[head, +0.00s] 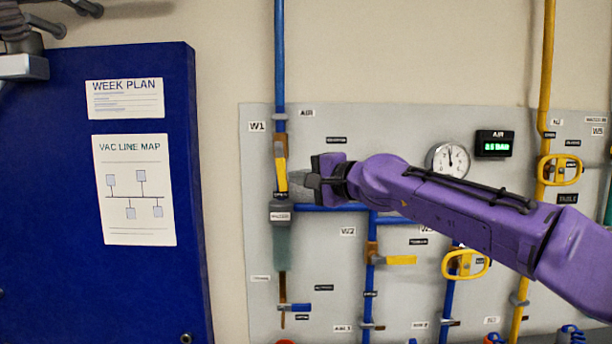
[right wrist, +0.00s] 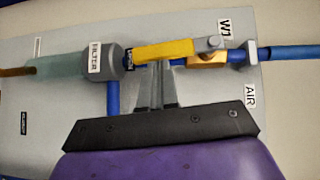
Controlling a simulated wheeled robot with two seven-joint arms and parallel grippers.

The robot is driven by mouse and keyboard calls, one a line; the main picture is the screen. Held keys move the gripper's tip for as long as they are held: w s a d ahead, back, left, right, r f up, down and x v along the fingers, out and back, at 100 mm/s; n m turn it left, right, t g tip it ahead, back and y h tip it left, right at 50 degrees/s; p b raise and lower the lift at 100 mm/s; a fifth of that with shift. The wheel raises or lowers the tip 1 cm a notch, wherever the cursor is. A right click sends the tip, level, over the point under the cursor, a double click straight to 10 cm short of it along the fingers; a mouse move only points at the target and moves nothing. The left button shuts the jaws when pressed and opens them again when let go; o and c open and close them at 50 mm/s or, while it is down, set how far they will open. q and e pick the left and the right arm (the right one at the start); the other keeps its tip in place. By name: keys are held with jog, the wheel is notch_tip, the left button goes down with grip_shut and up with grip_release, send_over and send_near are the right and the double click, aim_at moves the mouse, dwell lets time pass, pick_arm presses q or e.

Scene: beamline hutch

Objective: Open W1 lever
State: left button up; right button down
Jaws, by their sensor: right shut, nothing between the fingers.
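The W1 lever (head: 282,176) is a yellow handle on the vertical blue pipe below the W1 label (head: 257,126). It lies along the pipe, pointing down from its brass valve body (head: 280,146). In the right wrist view the yellow lever (right wrist: 163,49) also runs along the pipe, between the filter and the W1 label. My right gripper (head: 308,181) is shut and empty, just right of the lever's lower part. In the right wrist view its fingertips (right wrist: 158,68) are at the lever's edge; I cannot tell whether they touch.
A grey filter head (head: 281,213) sits just below the lever. The W2 valve's yellow lever (head: 400,260) sticks out sideways, lower right. A gauge (head: 450,160) and the AIR display (head: 494,144) are behind my right arm. A blue board (head: 60,210) stands at the left.

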jog(key=shift+s+a+f+m+t+y+b, duration=0.15)
jog(key=shift+a+f+m+t+y+b, duration=0.15)
jog(key=shift+a+m+b, duration=0.55)
jog(key=shift+d+n, duration=0.25)
jog(key=shift+n, duration=0.1)
